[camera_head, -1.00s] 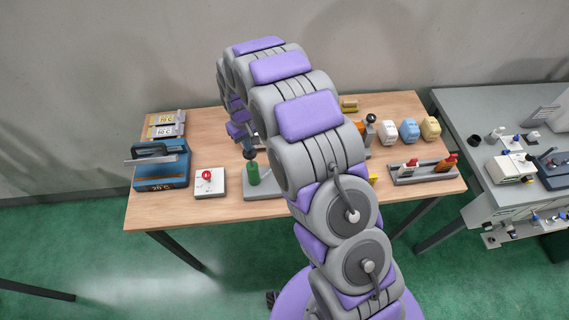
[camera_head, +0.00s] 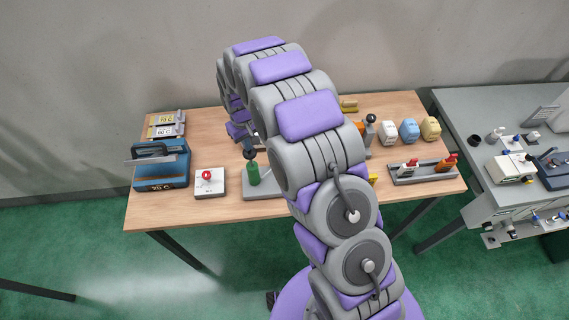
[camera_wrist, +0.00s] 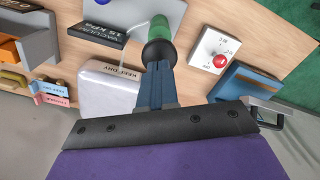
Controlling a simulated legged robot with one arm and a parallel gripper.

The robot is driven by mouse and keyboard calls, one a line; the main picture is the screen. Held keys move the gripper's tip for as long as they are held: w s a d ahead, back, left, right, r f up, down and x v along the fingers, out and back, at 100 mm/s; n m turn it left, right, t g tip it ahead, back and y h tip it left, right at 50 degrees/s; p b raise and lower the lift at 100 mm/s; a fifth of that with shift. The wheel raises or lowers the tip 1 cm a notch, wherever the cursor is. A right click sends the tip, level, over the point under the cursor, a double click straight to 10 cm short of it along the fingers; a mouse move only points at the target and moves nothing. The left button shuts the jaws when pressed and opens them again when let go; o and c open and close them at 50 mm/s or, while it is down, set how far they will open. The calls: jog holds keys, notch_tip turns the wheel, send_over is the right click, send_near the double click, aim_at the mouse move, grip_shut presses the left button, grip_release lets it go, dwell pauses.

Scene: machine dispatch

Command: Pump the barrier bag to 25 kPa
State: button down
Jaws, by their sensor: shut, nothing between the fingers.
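The green hand pump (camera_head: 253,173) with a black knob stands on a grey base plate (camera_head: 262,192) on the wooden table. In the wrist view the pump's green body (camera_wrist: 160,25) and black knob (camera_wrist: 158,52) are at top middle. My gripper (camera_wrist: 157,68) is shut with its fingertips at the knob; whether they touch it is unclear. A dark display (camera_wrist: 98,37) reads VACUUM 15 kPa. A white bag marked KEEP DRY (camera_wrist: 108,92) lies beside the fingers. In the head view my arm hides the bag and display.
A white box with a red knob (camera_head: 209,184) and a blue case (camera_head: 160,165) stand left of the pump. A grey table (camera_head: 480,105) adjoins.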

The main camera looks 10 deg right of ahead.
jog(key=shift+f+b, duration=0.75)
jog(key=shift+f, duration=1.2)
jog(key=shift+r, duration=3.6)
